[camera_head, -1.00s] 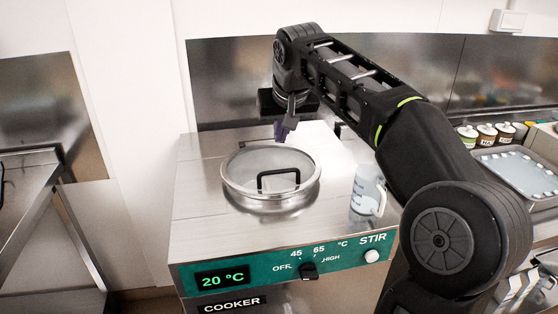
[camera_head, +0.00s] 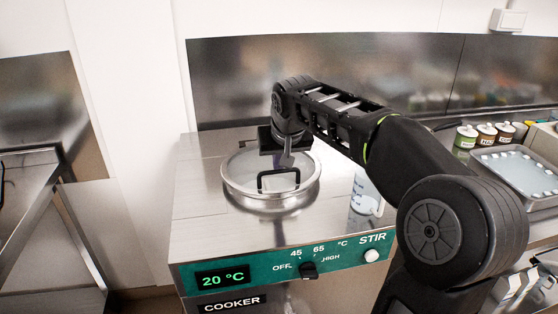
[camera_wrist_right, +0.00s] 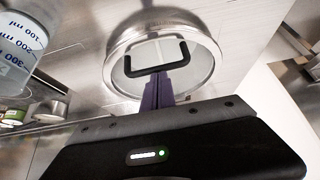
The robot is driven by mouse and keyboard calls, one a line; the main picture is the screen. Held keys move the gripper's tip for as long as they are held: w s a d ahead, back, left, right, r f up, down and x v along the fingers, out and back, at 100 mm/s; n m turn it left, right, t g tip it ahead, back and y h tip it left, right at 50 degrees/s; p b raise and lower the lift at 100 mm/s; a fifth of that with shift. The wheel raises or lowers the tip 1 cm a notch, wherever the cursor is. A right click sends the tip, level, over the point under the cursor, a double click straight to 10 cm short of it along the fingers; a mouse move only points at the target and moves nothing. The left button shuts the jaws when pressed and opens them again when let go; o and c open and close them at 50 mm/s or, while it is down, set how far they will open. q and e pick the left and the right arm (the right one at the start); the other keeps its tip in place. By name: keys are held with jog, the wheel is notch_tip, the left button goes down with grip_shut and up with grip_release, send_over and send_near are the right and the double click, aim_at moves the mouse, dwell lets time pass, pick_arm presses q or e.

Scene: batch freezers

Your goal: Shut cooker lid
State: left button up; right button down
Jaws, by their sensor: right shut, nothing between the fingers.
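The cooker (camera_head: 205,215) is a steel box with a green front panel. Its round glass lid (camera_head: 240,170) with a steel rim lies flat over the opening at the top, with a black handle (camera_head: 279,181). The lid and handle also show in the right wrist view (camera_wrist_right: 203,60). My right gripper (camera_head: 286,160) is over the back part of the lid, behind the handle. In the right wrist view its purple fingers (camera_wrist_right: 160,92) are together and empty, close to the lid's rim. I cannot tell whether they touch the lid. My left gripper is not in view.
A clear measuring jug (camera_head: 363,196) stands on the cooker top right of the lid, partly under my arm. Several small jars (camera_head: 487,136) and a metal tray (camera_head: 525,172) are at the right. A steel table (camera_head: 35,200) stands at the left. The cooker top left of the lid is clear.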

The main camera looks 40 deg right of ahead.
aim_at(278, 183)
jog(key=f+b, duration=0.1)
jog(key=f, duration=0.1)
jog(key=f+b, duration=0.1)
jog(key=shift+s+a+b, duration=0.25)
jog(key=shift+s+b, duration=0.1)
jog(key=shift+s+a, duration=0.1)
jog(key=shift+s, duration=0.1)
jog(key=shift+f, duration=0.1)
jog(key=shift+w+r+p, duration=0.1)
jog(key=shift+r+p, duration=0.55)
jog(key=w+d+r+p+v, duration=0.1)
jog(key=v, duration=1.2)
jog(key=shift+w+p, duration=0.3)
jog(key=shift+w, duration=0.05)
